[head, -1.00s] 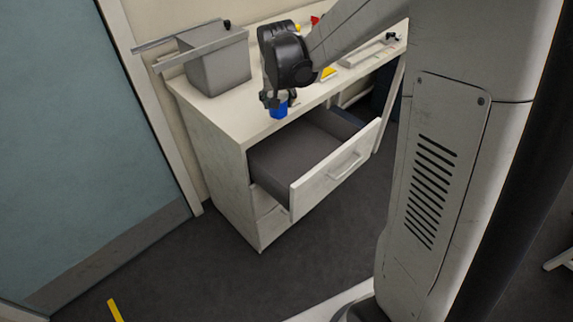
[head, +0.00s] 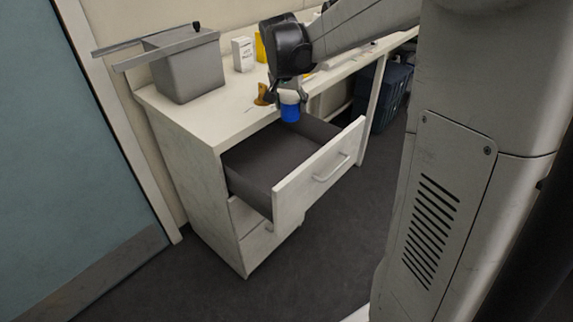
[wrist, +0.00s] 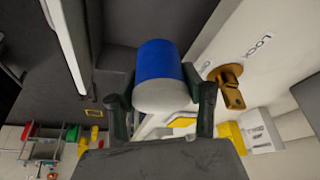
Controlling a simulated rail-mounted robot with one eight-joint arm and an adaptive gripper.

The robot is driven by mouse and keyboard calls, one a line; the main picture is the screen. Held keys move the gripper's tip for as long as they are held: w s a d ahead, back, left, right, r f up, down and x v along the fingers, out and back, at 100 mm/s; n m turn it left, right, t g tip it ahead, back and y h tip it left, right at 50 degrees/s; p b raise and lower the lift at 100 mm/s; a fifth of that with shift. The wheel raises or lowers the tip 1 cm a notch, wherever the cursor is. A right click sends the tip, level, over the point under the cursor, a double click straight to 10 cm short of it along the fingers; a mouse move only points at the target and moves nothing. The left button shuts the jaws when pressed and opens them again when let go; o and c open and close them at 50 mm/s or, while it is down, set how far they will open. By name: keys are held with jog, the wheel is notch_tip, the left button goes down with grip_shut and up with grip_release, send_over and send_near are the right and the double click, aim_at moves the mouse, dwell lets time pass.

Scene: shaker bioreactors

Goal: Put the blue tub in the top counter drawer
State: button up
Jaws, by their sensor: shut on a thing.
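The blue tub (head: 290,112) has a white part and is held by my gripper (head: 289,95), which is shut on it. In the head view it hangs over the back part of the open top drawer (head: 262,166), close to the counter's front edge. In the wrist view the tub (wrist: 158,62) sits between the two fingers of my gripper (wrist: 160,100), blue end away from the palm. The drawer is pulled well out, its grey inside looks empty, and its white front has a handle (head: 331,168).
On the counter (head: 215,118) stand a grey bin (head: 186,72), a white box (head: 243,54) and a small brown-orange object (head: 261,95), close to my gripper. A blue crate (head: 390,95) is under the counter at the right. The floor before the drawer is clear.

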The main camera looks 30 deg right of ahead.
notch_tip(320, 180, down, 22)
jog(key=b, duration=0.5)
jog(key=shift+f, duration=0.1)
jog(key=shift+f, duration=0.15)
jog(key=o, duration=1.2)
